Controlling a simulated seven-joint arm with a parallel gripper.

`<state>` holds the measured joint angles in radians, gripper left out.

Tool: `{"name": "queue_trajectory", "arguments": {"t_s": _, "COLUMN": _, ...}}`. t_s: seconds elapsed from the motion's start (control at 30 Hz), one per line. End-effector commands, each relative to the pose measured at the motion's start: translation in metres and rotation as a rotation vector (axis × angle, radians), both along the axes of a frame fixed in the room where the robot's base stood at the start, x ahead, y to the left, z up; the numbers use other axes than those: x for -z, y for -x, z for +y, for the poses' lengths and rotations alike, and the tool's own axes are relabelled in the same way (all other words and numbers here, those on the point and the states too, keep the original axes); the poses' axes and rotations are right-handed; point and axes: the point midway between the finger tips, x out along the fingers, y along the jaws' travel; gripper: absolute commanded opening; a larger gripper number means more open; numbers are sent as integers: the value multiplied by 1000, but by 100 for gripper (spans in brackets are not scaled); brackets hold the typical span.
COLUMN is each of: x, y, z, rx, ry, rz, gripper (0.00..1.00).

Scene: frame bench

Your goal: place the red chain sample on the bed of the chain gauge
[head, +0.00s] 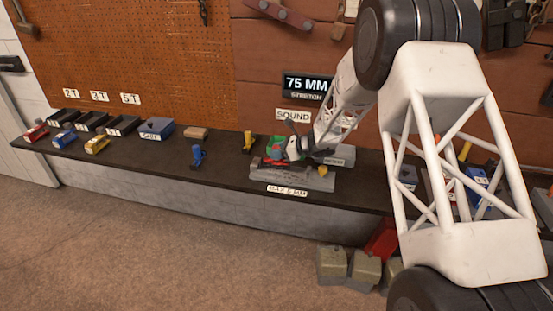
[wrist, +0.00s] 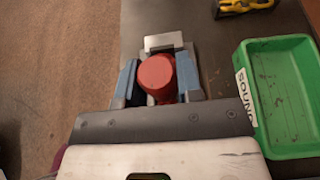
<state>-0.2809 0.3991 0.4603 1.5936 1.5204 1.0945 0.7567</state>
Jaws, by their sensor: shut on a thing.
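The red chain sample (wrist: 156,74) shows as a round red top between the two blue-grey fingers of my gripper (wrist: 157,84) in the wrist view. My gripper is shut on it. In the head view my gripper (head: 291,150) is low over the bench, and a bit of red (head: 273,162) shows at its tip. The grey chain gauge (head: 292,181) lies on the bench right there, with a label on the bench front below it. A pale metal piece (wrist: 163,41) shows just beyond the sample in the wrist view. Whether the sample touches the bed is hidden.
A green tray marked SOUND (wrist: 246,100) stands close to the right of my gripper in the wrist view. A yellow clamp-like thing (head: 248,142) and a blue one (head: 197,158) stand left of the gauge. Dark bins (head: 92,121) and coloured samples sit at the bench's left end.

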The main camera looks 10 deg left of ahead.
Motion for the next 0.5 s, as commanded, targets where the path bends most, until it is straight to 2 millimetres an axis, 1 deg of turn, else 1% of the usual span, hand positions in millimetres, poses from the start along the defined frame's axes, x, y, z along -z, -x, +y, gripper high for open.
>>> {"name": "queue_trajectory", "arguments": {"t_s": 0.2, "x": 22, "y": 0, "z": 0, "rx": 0, "ry": 1, "rz": 2, "gripper": 0}}
{"name": "queue_trajectory", "arguments": {"t_s": 0.3, "x": 29, "y": 0, "z": 0, "rx": -1, "ry": 0, "rz": 0, "gripper": 0}}
{"name": "queue_trajectory", "arguments": {"t_s": 0.5, "x": 31, "y": 0, "z": 0, "rx": 0, "ry": 0, "rz": -1, "gripper": 0}}
